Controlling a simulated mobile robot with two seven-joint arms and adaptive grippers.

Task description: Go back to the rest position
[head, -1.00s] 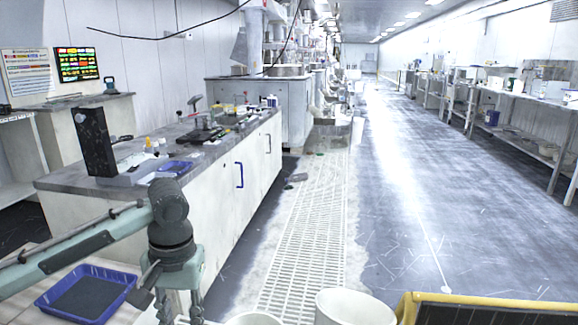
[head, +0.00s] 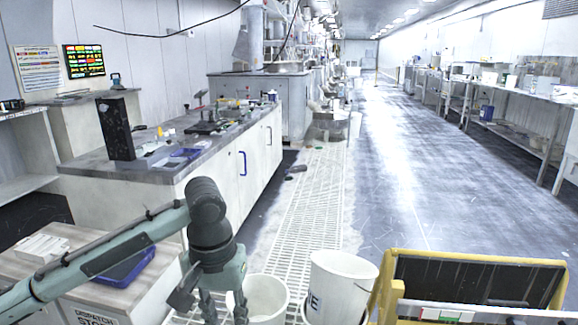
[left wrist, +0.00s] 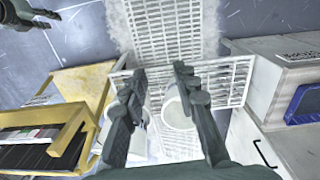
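My left gripper (head: 215,305) hangs at the bottom of the head view, pointing down beside the white buckets. In the left wrist view its two fingers (left wrist: 158,72) are spread apart with nothing between them, above the floor grating and buckets. My right gripper (left wrist: 52,20) shows only at the top left corner of the left wrist view; its fingers look apart and empty over the floor. It is not in the head view.
White buckets (head: 340,290) stand beside a yellow-framed cart (head: 385,290) at the front. A blue tray (head: 125,268) lies on a low bench at left, partly behind my arm. A long cabinet (head: 225,175) runs behind. The aisle (head: 400,190) at right is clear.

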